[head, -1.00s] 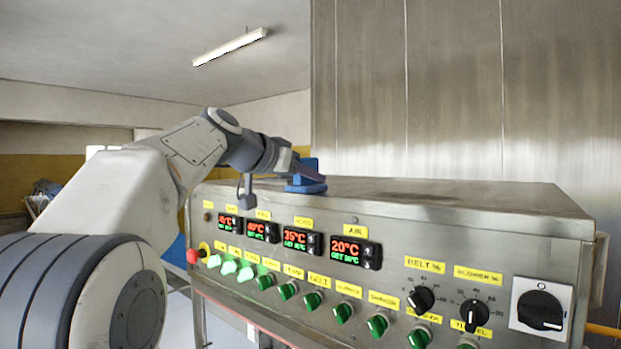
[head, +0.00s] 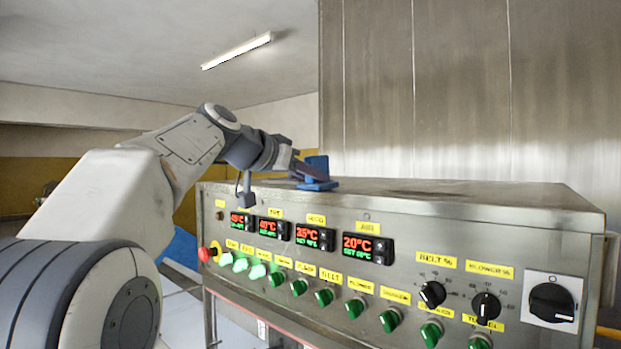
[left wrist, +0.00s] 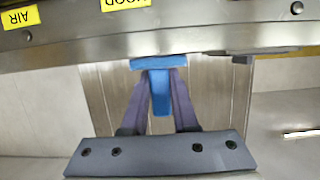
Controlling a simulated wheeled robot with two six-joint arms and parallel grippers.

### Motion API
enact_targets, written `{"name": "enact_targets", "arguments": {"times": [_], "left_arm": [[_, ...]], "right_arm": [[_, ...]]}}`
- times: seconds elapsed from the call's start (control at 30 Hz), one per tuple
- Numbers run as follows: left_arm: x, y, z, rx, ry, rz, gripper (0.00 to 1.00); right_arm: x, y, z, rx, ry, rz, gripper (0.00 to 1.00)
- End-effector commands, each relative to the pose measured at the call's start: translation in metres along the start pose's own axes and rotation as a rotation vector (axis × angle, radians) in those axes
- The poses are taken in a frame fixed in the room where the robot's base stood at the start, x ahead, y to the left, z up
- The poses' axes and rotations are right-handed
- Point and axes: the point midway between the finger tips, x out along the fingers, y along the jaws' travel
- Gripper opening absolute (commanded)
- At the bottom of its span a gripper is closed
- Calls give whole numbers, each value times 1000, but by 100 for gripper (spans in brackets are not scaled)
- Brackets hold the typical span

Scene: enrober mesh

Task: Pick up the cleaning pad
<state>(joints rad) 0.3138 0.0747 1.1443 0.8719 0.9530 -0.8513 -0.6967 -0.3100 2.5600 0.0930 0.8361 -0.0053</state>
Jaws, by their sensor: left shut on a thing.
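The cleaning pad (head: 318,174) is blue, with a flat base and an upright grip block. My left gripper (head: 306,170) reaches in from the left and is shut on the block. In the left wrist view my two fingers (left wrist: 160,92) close on both sides of the pad's block (left wrist: 160,108), with the wider base (left wrist: 158,62) beyond their tips. I cannot tell whether the base touches the machine top or is just above it. My right gripper is not in view.
The steel machine (head: 440,197) has a front panel with red displays (head: 368,248), green buttons, black knobs (head: 486,306) and a red stop button (head: 204,254) below my left arm. A tall steel wall (head: 450,90) stands behind. The machine top right of the pad is clear.

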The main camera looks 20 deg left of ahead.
Motion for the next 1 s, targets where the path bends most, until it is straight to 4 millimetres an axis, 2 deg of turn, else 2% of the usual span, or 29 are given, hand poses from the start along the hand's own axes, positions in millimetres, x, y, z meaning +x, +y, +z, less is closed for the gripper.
{"name": "enact_targets", "arguments": {"times": [0.17, 0.2, 0.27, 0.57, 0.67, 0.77, 1.0], "left_arm": [[-1, -1, 4, 1, -12, -1, 0], [-1, -1, 4, 0, -12, 0, 42], [0, -1, 4, 0, -11, 0, 62], [0, 1, 2, 0, -6, 2, 62], [-5, 0, 2, 0, -3, 0, 62], [-18, -1, 4, 0, -2, -4, 62], [-66, -2, 4, 1, -3, -6, 62]], "right_arm": [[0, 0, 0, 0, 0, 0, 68], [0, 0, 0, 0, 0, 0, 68], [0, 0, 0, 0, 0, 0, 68], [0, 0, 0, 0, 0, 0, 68], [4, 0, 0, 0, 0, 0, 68], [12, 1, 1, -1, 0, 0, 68], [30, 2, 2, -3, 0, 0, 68]]}}
